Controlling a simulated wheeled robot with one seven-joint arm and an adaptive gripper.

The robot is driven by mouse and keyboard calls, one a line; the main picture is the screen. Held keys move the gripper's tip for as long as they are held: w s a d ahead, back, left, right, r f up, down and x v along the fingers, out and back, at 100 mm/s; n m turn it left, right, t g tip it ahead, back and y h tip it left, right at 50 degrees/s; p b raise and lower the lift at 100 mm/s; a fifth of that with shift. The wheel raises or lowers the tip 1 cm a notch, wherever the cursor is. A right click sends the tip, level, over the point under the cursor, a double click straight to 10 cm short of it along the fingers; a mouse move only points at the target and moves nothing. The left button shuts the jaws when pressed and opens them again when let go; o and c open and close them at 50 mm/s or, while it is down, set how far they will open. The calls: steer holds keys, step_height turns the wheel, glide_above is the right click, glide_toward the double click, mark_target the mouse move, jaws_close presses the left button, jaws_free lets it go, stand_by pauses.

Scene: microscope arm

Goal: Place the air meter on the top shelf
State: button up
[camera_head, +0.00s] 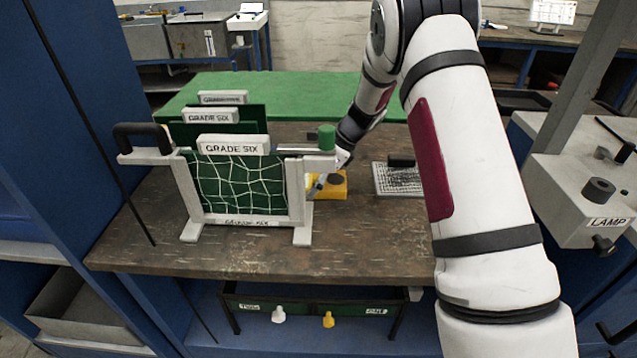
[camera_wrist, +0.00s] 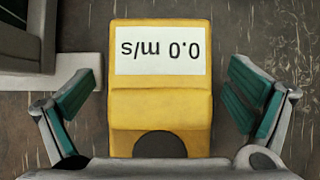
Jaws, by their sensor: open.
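The air meter is a yellow block (camera_wrist: 160,105) with a white label that reads "0.0 m/s" upside down in the wrist view. It lies on the brown worktop, and in the head view the yellow block (camera_head: 334,191) shows behind the right end of the green-panel stand. My gripper (camera_wrist: 160,108) is open, with one green-padded finger on each side of the meter and a gap on both sides. In the head view my gripper (camera_head: 318,184) is largely hidden behind the stand. No shelf above the worktop can be made out clearly.
The stand with "GRADE SIX" panels (camera_head: 240,183) is close to the left of my gripper. A perforated tray (camera_head: 398,180) lies to the right. A lamp unit (camera_head: 590,195) stands at far right. A green-edged rack (camera_head: 320,307) is under the worktop (camera_head: 360,250), whose front is clear.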

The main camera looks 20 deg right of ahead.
steer(key=shift+a+f, duration=0.1)
steer(key=shift+f, duration=0.05)
steer(key=shift+c, duration=0.5)
steer(key=c, duration=1.5)
